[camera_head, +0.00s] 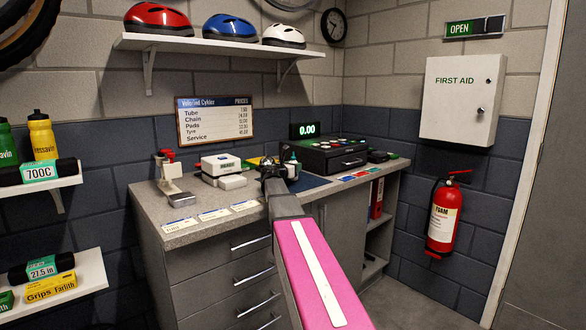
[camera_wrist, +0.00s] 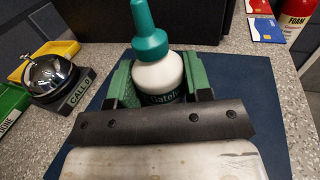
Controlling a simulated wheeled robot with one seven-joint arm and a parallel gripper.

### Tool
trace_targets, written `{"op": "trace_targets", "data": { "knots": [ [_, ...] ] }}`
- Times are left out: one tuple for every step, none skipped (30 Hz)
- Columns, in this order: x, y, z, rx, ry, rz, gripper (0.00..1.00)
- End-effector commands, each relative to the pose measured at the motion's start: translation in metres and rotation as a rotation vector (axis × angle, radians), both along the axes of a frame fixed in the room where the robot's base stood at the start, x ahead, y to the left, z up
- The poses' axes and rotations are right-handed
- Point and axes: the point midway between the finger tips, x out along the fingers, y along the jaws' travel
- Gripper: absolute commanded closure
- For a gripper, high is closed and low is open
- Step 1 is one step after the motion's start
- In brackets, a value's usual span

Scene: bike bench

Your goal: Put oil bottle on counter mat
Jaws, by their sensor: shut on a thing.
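The oil bottle (camera_wrist: 158,75) is white with a green cap and nozzle, and stands upright between the green fingers of my gripper (camera_wrist: 160,92) in the wrist view. My gripper is shut on it. In the head view the bottle (camera_head: 291,166) shows small at the end of my arm, beside my gripper (camera_head: 283,172). The dark blue counter mat (camera_wrist: 262,105) spreads beneath the gripper and bottle; it also shows in the head view (camera_head: 312,183). The bottle's base is hidden by my gripper, so I cannot tell if it touches the mat.
A call bell (camera_wrist: 50,78) stands left of the mat, with a yellow tray (camera_wrist: 42,52) behind it. A black cash register (camera_head: 330,156) stands behind the mat. Several cards (camera_head: 362,174) lie to its right. A white card machine (camera_head: 221,167) stands at left.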

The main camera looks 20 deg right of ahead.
Motion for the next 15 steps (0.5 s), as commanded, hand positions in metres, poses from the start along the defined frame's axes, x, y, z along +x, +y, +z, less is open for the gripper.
{"op": "trace_targets", "data": {
  "knots": [
    [0.0001, 0.0001, 0.0002, 0.000, 0.000, 0.000, 0.85],
    [0.0001, 0.0001, 0.0001, 0.000, 0.000, 0.000, 0.85],
    [0.0001, 0.0001, -0.0004, 0.000, 0.000, 0.000, 0.85],
    [0.0001, 0.0001, -0.0011, 0.000, 0.000, 0.000, 0.85],
    [0.0001, 0.0001, -0.0019, 0.000, 0.000, 0.000, 0.85],
    [0.0001, 0.0001, -0.0021, 0.000, 0.000, 0.000, 0.48],
    [0.0001, 0.0001, -0.0020, 0.000, 0.000, 0.000, 0.38],
    [0.0001, 0.0001, -0.0019, 0.000, 0.000, 0.000, 0.29],
    [0.0001, 0.0001, -0.0019, 0.000, 0.000, 0.000, 0.29],
    [0.0001, 0.0001, -0.0019, 0.000, 0.000, 0.000, 0.29],
    [0.0001, 0.0001, -0.0019, 0.000, 0.000, 0.000, 0.29],
    [0.0001, 0.0001, -0.0019, 0.000, 0.000, 0.000, 0.29],
    [0.0001, 0.0001, -0.0019, 0.000, 0.000, 0.000, 0.29],
    [0.0001, 0.0001, -0.0019, 0.000, 0.000, 0.000, 0.29],
    [0.0001, 0.0001, -0.0019, 0.000, 0.000, 0.000, 0.29]
  ]
}}
